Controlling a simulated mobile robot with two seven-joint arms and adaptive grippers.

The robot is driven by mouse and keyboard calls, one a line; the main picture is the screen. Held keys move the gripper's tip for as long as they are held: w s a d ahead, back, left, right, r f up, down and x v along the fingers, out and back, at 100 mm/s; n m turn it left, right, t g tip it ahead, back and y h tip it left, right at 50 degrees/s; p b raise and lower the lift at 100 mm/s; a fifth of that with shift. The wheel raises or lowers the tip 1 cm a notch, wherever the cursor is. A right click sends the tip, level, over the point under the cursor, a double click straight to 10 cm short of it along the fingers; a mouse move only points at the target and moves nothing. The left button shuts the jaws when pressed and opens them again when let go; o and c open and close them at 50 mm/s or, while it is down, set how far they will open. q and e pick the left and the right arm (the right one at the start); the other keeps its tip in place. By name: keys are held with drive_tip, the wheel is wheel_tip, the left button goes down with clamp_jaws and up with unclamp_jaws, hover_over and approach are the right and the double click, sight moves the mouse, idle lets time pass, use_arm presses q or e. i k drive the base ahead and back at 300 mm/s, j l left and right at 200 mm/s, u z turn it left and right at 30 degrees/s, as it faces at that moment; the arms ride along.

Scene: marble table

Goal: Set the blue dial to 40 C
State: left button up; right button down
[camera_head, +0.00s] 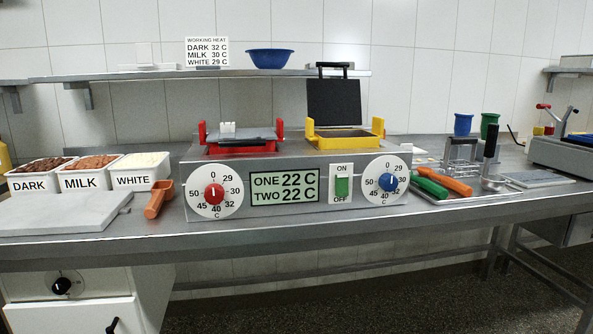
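The blue dial (388,183) sits at the middle of a round white scale plate (371,195) on the right of the steel warmer's front. The scale runs clockwise from 0 at the top through 29, 30, 32, 40 at the bottom, 45 and 50. The blue dial's white mark seems to point up, near 0. A red dial (214,195) on a like scale is at the left, its mark also up near 0. The display (285,188) between them reads ONE 22 C and TWO 22 C. Neither of my grippers is in view.
A green ON/OFF switch (341,187) is left of the blue dial. A tray (455,197) with green- and orange-handled tools stands close right. An orange scoop (158,199) and chocolate tubs are at left. The space before the warmer is clear.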

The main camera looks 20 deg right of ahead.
sight(388, 182)
drive_tip(key=z, duration=1.25)
